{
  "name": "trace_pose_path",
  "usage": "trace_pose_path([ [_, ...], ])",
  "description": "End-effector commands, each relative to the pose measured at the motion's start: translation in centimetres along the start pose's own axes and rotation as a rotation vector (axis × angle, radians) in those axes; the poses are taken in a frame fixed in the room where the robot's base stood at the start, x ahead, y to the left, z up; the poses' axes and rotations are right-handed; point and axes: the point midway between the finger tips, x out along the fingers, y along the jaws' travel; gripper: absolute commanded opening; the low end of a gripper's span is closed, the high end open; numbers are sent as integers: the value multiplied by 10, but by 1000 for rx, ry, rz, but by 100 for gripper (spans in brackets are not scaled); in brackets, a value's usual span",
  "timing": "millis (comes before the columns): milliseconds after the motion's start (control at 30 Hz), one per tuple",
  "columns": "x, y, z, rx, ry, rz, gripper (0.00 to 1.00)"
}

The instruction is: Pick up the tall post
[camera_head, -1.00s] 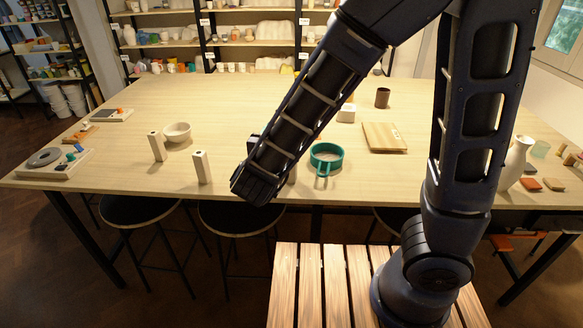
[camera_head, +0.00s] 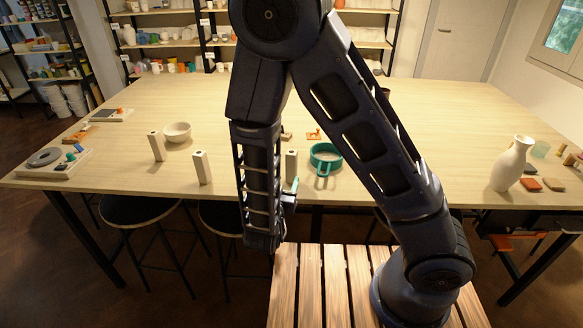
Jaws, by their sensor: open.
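Three pale upright posts stand along the near side of the table: one (camera_head: 157,146) at the left by the bowl, one (camera_head: 202,167) nearer the edge, and one (camera_head: 291,162) just right of my forearm. They look alike in height, so I cannot tell which is the tallest. My gripper (camera_head: 290,195) shows only in part, to the right of my lowered forearm, close to the right-hand post and in front of its foot in the picture. It is open and holds nothing visible. Whether it touches that post I cannot tell.
A teal round sieve-like vessel (camera_head: 325,158) sits close right of the right-hand post. A white bowl (camera_head: 177,131) stands behind the left posts, and a scale-like device (camera_head: 52,163) is at the far left. A white vase (camera_head: 511,165) is at the right. My arm hides the table's middle right.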

Motion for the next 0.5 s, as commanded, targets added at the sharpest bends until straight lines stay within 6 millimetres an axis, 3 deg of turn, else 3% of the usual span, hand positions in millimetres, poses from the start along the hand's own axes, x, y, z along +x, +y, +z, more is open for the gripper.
trace_pose_path([
  [200,31,1,0,0,0,2,58],
  [500,52,2,0,-1,-1,2,58],
])
